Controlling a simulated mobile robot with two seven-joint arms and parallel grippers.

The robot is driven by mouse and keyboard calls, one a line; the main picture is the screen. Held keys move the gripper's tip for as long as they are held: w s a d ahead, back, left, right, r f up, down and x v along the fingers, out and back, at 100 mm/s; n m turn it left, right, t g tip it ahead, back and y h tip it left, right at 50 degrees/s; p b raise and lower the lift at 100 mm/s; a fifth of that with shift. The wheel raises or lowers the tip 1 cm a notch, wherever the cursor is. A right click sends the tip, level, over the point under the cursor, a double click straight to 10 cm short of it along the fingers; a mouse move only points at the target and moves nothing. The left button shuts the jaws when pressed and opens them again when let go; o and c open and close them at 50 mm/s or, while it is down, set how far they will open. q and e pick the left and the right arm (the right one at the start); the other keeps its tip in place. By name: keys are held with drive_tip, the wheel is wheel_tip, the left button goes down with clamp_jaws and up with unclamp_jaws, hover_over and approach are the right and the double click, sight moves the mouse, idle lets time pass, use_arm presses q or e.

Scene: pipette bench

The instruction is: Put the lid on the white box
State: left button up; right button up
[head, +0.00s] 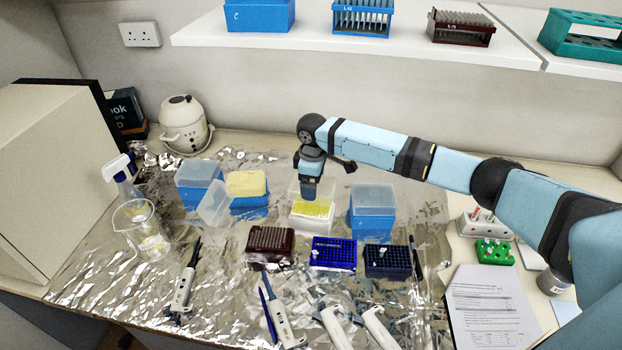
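The white box (311,225) stands in the middle of the foil-covered bench, with a yellow top layer showing inside it. A pale translucent shape (328,189), which looks like its lid, shows at the back of the box, partly hidden by my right gripper. I cannot tell whether it touches the box. My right gripper (310,195) points down just above the back part of the box, in front of this shape. Its fingertips are not clear, so I cannot tell whether it is open or holds the lid. My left gripper is not in view.
A translucent lid (215,203) leans by a blue box with a yellow top (247,188). Lidded blue boxes stand left (199,184) and right (372,211). Tube racks (271,242) and several pipettes (283,318) lie in front. A beaker (143,232) stands left.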

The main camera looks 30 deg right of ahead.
wheel_tip(320, 180, down, 4)
drive_tip(key=b, duration=0.3)
drive_tip(key=shift+r+b, duration=0.15)
drive_tip(key=shift+b, duration=0.15)
drive_tip(key=shift+r, duration=0.25)
drive_tip(key=shift+f+p, duration=0.1)
drive_tip(key=shift+p, duration=0.5)
drive_tip(key=shift+f, duration=0.2)
drive_tip(key=shift+p, duration=0.3)
drive_tip(key=shift+f, duration=0.15)
drive_tip(key=shift+f, duration=0.15)
